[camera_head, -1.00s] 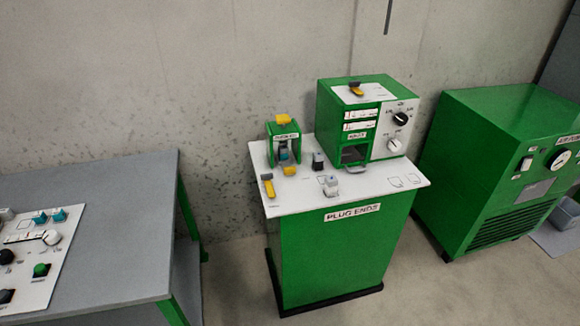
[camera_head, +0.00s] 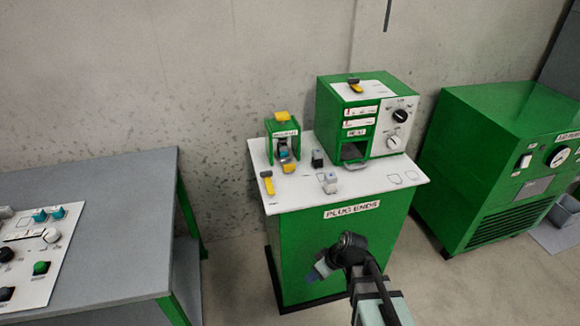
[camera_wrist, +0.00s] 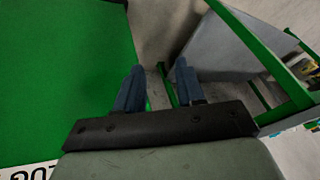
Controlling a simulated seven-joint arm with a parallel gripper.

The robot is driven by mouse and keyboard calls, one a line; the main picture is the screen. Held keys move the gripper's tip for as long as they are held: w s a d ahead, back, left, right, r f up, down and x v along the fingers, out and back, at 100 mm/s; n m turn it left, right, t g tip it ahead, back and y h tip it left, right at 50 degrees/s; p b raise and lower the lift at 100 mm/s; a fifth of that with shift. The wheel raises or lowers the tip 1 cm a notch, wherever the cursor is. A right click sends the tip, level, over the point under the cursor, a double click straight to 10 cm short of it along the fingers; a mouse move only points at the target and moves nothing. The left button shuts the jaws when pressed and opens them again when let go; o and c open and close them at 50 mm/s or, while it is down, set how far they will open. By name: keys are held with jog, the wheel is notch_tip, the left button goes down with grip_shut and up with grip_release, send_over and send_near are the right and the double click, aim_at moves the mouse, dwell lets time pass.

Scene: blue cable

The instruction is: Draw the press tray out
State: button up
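On the white top of the green "PLUG ENDS" cabinet (camera_head: 335,245) stands a green box machine (camera_head: 340,115) with dials and a dark front opening. A grey handle-like piece (camera_head: 357,164) sits low at that opening, close against the machine. A small green press (camera_head: 283,140) with a yellow top stands to its left, with teal and yellow parts inside and before it. I cannot tell which holds the press tray. My gripper (camera_head: 318,270) is low before the cabinet front, apart from both machines. In the wrist view its fingers (camera_wrist: 160,72) are spread and empty.
Small dark (camera_head: 318,158) and pale (camera_head: 329,183) blocks and a yellow-handled tool (camera_head: 267,182) stand on the white top. A grey table (camera_head: 100,220) with a control panel is at left, a green machine (camera_head: 500,165) at right.

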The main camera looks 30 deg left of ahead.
jog(key=s+a+r+n+y, duration=0.2)
jog(key=a+r+n, duration=0.1)
jog(key=a+r, duration=1.7)
jog(key=w+a+r+m+h, duration=0.1)
jog(key=w+m, duration=0.3)
jog(key=w+a+r+m+h, duration=0.1)
jog(key=w+r+m, duration=0.1)
jog(key=w+m, duration=0.2)
jog(key=w+a+r+m+h, duration=0.1)
jog(key=w+a+r+m, duration=0.1)
jog(key=w+m, duration=0.2)
jog(key=shift+w+m, duration=0.4)
jog(key=shift+w, duration=0.15)
jog(key=w+r+m+t+h, duration=0.1)
jog(key=w+r+m+h, duration=0.15)
jog(key=w+m, duration=0.55)
notch_tip(320, 180, up, 4)
jog(key=m+h, duration=0.1)
jog(key=m, duration=0.5)
send_over(290, 165)
notch_tip(290, 165, down, 14)
jog(key=shift+w+r, duration=0.1)
jog(key=shift+r, duration=0.15)
grip_shut()
